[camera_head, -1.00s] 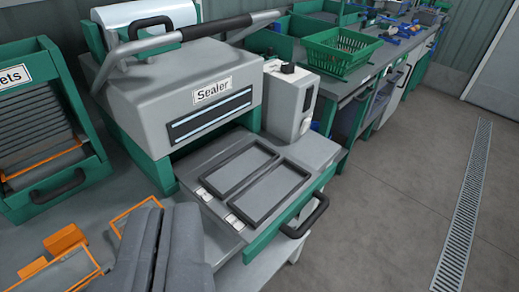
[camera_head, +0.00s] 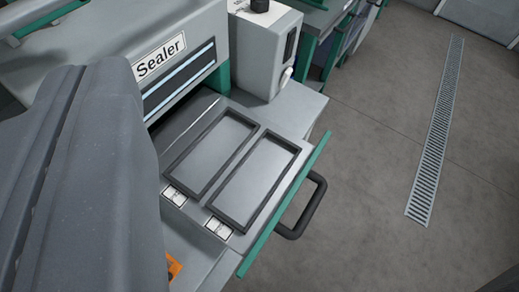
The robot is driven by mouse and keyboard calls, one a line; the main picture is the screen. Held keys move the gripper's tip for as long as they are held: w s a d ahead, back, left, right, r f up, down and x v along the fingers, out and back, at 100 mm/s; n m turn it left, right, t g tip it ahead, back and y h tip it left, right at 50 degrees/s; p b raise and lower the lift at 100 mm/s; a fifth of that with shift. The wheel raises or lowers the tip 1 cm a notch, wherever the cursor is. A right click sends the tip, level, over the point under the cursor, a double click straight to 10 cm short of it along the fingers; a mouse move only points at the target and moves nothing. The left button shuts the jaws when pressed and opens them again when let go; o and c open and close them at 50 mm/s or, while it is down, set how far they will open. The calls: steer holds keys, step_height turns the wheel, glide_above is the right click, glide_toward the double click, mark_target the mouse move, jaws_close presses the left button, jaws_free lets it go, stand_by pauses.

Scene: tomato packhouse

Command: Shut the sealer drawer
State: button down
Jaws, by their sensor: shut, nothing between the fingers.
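The sealer (camera_head: 130,50) is a grey machine with a "Sealer" label, at the upper left of the view. Its drawer (camera_head: 285,210) is pulled out toward the lower right, with a green front edge and a black bar handle (camera_head: 318,205) on the outer side. Two dark rectangular frames (camera_head: 240,170) lie flat in the drawer, with small white labels at their near ends. My gripper (camera_head: 88,80) is the large dark grey shape at the left, shut and empty. It stands to the left of the drawer, apart from the handle, and hides part of the sealer and bench.
A grey control box (camera_head: 262,50) with a black knob stands right of the sealer. An orange piece (camera_head: 174,267) shows low by my gripper. The concrete floor right of the handle is clear, with a drain grate (camera_head: 435,135) further right.

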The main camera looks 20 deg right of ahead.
mark_target(258, 151)
steer(key=w+d+f+m+g+p, duration=0.4)
steer(key=w+d+f+p, duration=0.35)
steer(key=f, duration=0.25)
steer(key=d+f+m+g+p, duration=0.1)
steer(key=d+f+p, duration=0.1)
steer(key=f, duration=0.3)
steer(key=d+f+m+g+p, duration=0.1)
steer(key=d+f+m+p, duration=0.1)
steer(key=f, duration=0.3)
steer(key=d+f+m+g+p, duration=0.1)
steer(key=d+f+p, duration=0.2)
steer(key=d+f, duration=0.1)
steer(key=shift+f+m+g, duration=0.4)
steer(key=shift+f, duration=0.45)
steer(key=shift+d+f, duration=0.1)
steer(key=shift+f, duration=0.2)
steer(key=shift+w+f, duration=0.2)
steer(key=shift+f, duration=0.15)
steer(key=b+x, duration=0.2)
steer(key=x, duration=0.7)
steer(key=shift+w+a, duration=0.75)
steer(key=shift+w, duration=0.25)
steer(key=shift+w+a+b, duration=0.3)
steer(key=shift+w+a, duration=0.15)
steer(key=shift+w, duration=0.2)
